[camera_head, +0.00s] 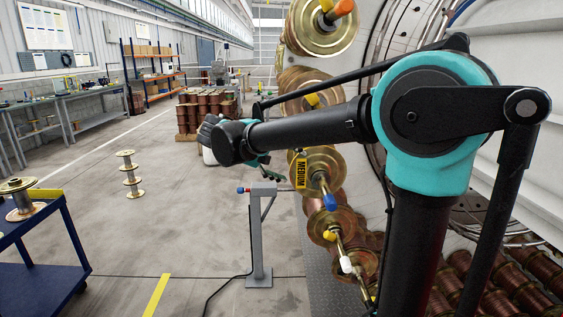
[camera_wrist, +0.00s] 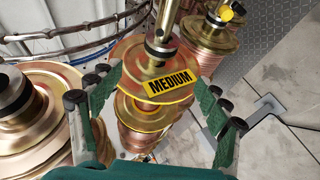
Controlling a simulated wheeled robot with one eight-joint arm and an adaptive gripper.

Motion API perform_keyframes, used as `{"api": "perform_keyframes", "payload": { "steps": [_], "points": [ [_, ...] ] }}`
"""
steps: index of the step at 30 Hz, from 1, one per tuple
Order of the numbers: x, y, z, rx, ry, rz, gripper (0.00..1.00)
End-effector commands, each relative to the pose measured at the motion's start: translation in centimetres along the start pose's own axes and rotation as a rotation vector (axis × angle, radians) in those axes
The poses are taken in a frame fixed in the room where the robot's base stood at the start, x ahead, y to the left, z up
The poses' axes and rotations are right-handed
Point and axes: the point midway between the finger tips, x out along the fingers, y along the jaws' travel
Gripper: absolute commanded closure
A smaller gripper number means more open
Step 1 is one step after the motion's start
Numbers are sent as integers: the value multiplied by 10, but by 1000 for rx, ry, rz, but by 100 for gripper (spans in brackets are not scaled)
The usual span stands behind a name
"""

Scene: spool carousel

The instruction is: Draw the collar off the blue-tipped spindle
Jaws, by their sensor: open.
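The blue-tipped spindle (camera_head: 325,187) stands out from a brass-flanged spool on the carousel in the head view. In the wrist view a spindle (camera_wrist: 166,22) rises out of the top edge, so its tip is hidden. A dark collar (camera_wrist: 159,50) sits around its base, against the flange of a copper spool. A yellow MEDIUM sign (camera_wrist: 169,83) is on that flange, and also shows in the head view (camera_head: 301,171). My gripper (camera_wrist: 157,79) is open and empty, its green fingers on either side of the spool's flange. In the head view my gripper (camera_head: 268,172) is left of the spool.
More spools with yellow, orange and white tips line the carousel above and below. A neighbouring spool (camera_wrist: 30,105) is close on the left in the wrist view. A grey post (camera_head: 262,235) with a red-and-blue peg stands left of the carousel. A blue cart (camera_head: 40,250) is far left.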

Motion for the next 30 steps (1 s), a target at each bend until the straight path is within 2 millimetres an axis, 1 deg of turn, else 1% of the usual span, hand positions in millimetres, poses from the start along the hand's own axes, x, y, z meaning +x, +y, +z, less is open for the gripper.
{"api": "perform_keyframes", "payload": {
  "steps": [1,6,15,18,21,24,30],
  "points": [
    [11,0,1,3,-3,0,23],
    [42,0,1,2,-3,0,23],
    [95,0,0,1,-2,0,23],
    [109,0,0,2,-2,0,23],
    [120,0,0,1,-1,0,23],
    [127,0,0,0,-1,0,23],
    [132,0,0,0,1,-1,23]
  ]
}}
